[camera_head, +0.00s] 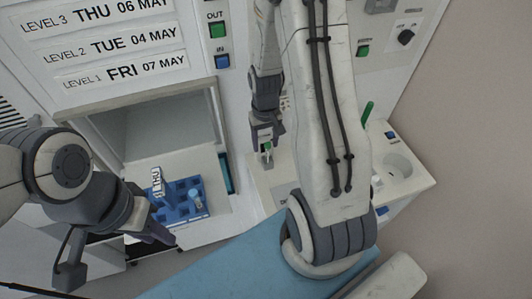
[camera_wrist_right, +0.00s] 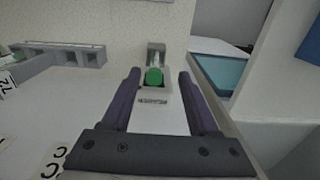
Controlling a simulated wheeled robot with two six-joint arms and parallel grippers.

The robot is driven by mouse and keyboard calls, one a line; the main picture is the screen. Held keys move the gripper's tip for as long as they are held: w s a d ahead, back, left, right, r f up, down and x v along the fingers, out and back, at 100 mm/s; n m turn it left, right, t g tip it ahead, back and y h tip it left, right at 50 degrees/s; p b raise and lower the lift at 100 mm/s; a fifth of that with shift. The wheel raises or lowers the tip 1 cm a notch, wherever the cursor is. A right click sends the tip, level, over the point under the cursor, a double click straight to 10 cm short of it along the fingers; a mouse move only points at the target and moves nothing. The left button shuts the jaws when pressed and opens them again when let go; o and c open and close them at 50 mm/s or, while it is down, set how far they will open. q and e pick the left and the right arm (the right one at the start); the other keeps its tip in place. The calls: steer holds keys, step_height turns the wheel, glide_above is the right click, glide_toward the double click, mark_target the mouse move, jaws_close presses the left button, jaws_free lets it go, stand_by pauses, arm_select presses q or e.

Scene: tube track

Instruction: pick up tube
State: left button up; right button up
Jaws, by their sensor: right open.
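A tube with a green cap (camera_wrist_right: 154,76) stands in a small grey holder (camera_wrist_right: 157,52) in the right wrist view. The head view also shows the tube low between the fingers of my right gripper (camera_head: 266,140). In the right wrist view, the fingers of my right gripper (camera_wrist_right: 160,95) are spread apart, with the cap ahead in the gap and clear of both. The tube's lower part is hidden. My left gripper (camera_head: 155,228) hangs in front of the blue rack; its finger gap is unclear.
A blue rack (camera_head: 182,213) holds a tube (camera_head: 195,196) and a "THU" label, in front of an open chamber (camera_head: 165,125). A wall panel carries date labels and buttons. A white counter with a round basin (camera_head: 396,165) is at right. A blue surface (camera_head: 240,268) lies below.

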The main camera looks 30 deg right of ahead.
mark_target(268, 152)
steer(key=f+p, duration=0.2)
steer(key=f, duration=0.1)
steer(key=shift+s+d+f, duration=0.1)
steer(key=shift+d+f, duration=0.2)
steer(key=shift+d, duration=0.05)
steer(key=shift+f, duration=0.75)
jaws_close()
